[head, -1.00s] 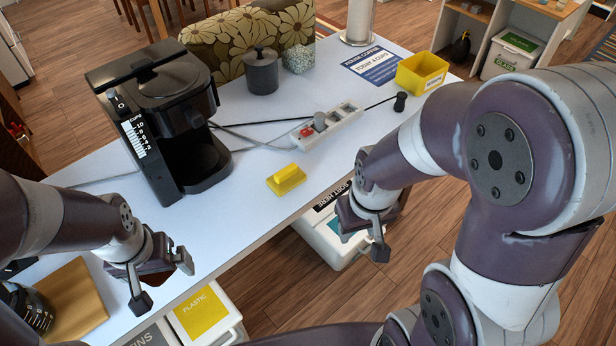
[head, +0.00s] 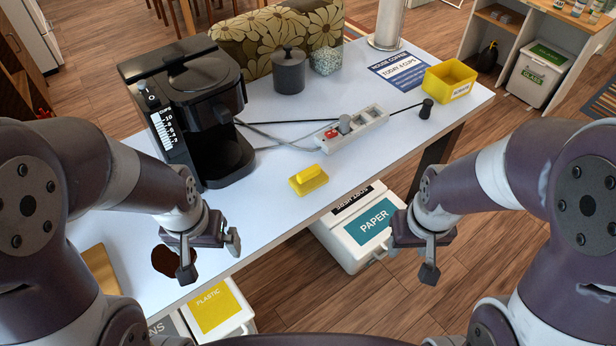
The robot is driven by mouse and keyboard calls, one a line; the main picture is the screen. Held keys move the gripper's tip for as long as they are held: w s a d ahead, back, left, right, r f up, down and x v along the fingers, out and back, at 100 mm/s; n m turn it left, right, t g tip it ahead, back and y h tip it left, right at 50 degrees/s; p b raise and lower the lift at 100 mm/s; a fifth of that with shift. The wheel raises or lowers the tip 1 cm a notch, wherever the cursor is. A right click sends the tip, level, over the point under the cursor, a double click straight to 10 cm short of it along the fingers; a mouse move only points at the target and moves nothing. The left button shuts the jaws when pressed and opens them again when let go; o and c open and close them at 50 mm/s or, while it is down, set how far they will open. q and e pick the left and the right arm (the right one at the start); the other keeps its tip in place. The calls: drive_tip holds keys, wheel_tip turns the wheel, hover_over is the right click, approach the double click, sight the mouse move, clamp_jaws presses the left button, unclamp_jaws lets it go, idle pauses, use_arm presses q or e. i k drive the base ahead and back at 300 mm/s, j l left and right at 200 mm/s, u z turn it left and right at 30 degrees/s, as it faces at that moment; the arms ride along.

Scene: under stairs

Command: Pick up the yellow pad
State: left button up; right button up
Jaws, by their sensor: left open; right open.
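The yellow pad (head: 308,181) lies on the white table (head: 262,215) near its front edge, with a raised yellow grip on top. My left gripper (head: 208,262) is open and empty over the table's front edge, left of the pad and nearer to me. Neither gripper touches the pad.
A black coffee maker (head: 190,110) stands left of the pad. A power strip (head: 350,130) with cables lies behind it. A yellow box (head: 449,80) sits at the right end. A brown patch (head: 165,262) shows beside my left gripper. Paper (head: 350,240) and plastic (head: 212,308) bins stand below.

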sight(303, 183)
drive_tip(key=i+l, duration=0.45)
drive_tip(key=i+l+u, duration=0.15)
drive_tip(key=u, duration=0.3)
drive_tip(key=i+l+u, duration=0.1)
drive_tip(key=u, duration=0.35)
drive_tip(key=i+l+u, duration=0.1)
drive_tip(key=l+u, duration=0.25)
drive_tip(key=u, duration=0.15)
drive_tip(key=l+u, duration=0.3)
drive_tip(key=u, duration=0.6)
